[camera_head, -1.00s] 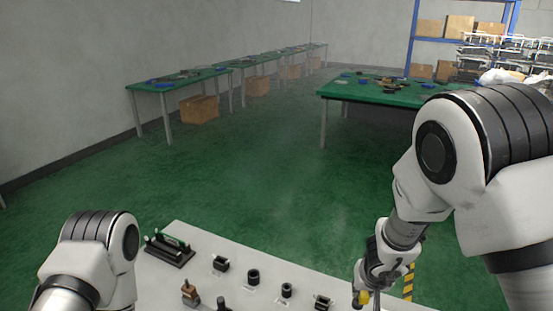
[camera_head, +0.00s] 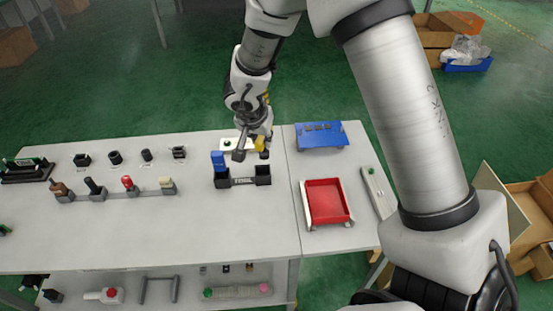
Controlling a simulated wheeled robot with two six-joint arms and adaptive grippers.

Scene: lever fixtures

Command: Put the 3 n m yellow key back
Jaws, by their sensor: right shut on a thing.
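My right gripper (camera_head: 252,146) comes down from the top and is shut on the yellow key (camera_head: 260,143). The key is just behind the right end of the black holder (camera_head: 241,181), and seems apart from it. The holder stands on the white table near its right part. A blue key (camera_head: 218,161) stands upright in the holder's left slot. The right slot of the holder looks empty. The gripper fingers hide part of the yellow key. My left gripper is not in view.
A white plate with a green button (camera_head: 228,144) lies behind the holder. A row of levers (camera_head: 112,190) and several black fixtures stand left. The table front is clear.

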